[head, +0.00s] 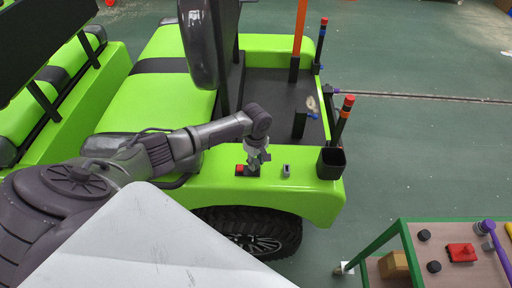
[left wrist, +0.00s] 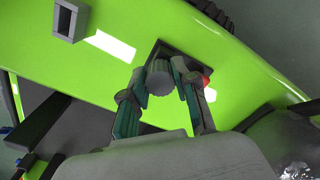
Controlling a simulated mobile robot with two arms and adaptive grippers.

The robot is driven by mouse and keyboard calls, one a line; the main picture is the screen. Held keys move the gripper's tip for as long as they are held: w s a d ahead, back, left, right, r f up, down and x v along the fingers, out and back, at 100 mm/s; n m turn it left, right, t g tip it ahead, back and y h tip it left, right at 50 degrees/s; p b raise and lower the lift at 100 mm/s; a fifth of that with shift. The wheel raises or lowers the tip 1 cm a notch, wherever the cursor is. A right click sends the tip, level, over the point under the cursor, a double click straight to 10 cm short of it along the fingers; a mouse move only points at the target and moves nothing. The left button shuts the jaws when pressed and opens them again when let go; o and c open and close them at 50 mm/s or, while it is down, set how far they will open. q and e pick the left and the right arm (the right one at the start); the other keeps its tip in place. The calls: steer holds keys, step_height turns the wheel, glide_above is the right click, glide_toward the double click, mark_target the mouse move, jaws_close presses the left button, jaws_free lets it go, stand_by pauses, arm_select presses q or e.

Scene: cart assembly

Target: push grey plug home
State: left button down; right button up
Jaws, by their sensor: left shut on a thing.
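My left gripper (head: 257,160) points down over the green cart's front panel. In the left wrist view its two fingers are closed around the round grey plug (left wrist: 160,79). The plug is at a dark square socket (left wrist: 159,50) on the panel; how deep it sits is hidden by the fingers. A red part (head: 240,169) is beside the socket, and it shows partly behind a finger in the left wrist view (left wrist: 207,80). My right gripper is in neither view.
A grey hollow rectangular holder (head: 286,170) stands near the socket on the panel, with a black cup (head: 331,163) farther right. Red-topped tools (head: 345,108) stand on the cart's edge. A green-framed table (head: 390,236) at lower right holds a red part (head: 461,252) and black knobs.

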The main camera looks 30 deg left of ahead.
arm_select(q)
steer(key=shift+f, duration=0.25)
steer(key=c, duration=0.8)
jaws_free()
steer(key=shift+r, duration=0.15)
step_height(320, 180, up, 12)
